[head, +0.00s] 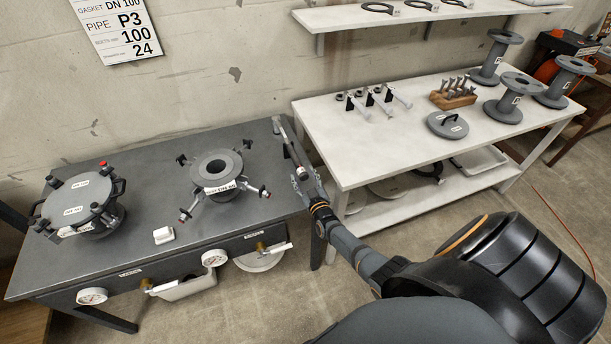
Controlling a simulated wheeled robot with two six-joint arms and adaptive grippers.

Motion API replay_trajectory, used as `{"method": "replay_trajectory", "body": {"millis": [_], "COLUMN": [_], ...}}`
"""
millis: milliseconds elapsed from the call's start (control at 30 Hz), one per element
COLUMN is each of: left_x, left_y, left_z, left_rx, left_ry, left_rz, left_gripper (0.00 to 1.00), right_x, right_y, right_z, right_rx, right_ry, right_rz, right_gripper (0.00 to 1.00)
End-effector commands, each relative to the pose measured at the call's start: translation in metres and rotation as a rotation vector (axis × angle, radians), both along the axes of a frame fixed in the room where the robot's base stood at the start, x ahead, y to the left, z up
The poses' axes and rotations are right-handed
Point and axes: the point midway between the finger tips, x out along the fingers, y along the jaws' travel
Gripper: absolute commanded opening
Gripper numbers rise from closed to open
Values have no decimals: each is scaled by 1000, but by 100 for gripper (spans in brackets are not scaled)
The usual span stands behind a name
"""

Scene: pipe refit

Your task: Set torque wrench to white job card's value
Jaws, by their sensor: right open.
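The white job card (113,27) hangs on the wall at the top left. It reads GASKET DN 100, PIPE P3, then 100 and 24; its small print is too fine to read. What looks like the torque wrench (281,128) is a slim grey bar at the right end of the dark table. Its far end shows; its near part is at or behind my right gripper. My right gripper (301,176) is open at that table end, with its fingers beside the bar. I cannot tell whether they touch it. The wrench's setting cannot be read. My left gripper is out of view.
The dark table (140,152) carries a lidded flange (77,200), an open flange (217,168) with clamps, and a small white block (163,235). Gauges (214,257) line its front. The white bench (400,145) holds spools (503,108), a bolt block (454,97) and clamps.

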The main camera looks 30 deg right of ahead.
Motion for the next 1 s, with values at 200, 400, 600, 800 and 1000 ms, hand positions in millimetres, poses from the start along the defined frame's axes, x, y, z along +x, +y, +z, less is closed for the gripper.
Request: {"method": "replay_trajectory", "body": {"millis": [200, 400, 600, 800, 1000], "left_x": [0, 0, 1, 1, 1], "left_y": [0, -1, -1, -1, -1], "left_z": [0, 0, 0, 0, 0], "left_rx": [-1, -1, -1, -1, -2], "left_ry": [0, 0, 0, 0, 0], "left_rz": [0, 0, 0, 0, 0], "left_gripper": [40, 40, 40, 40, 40], "right_x": [-32, -80, -110, -117, -116], "right_y": [8, 19, 26, 28, 28], "right_z": [-2, -2, -1, 0, 0], "right_rx": [2, 1, 1, 0, 0], "right_ry": [3, 3, 3, 1, 1], "right_rz": [1, 0, 0, 0, 0], "right_gripper": [55, 55, 55, 55, 55]}}
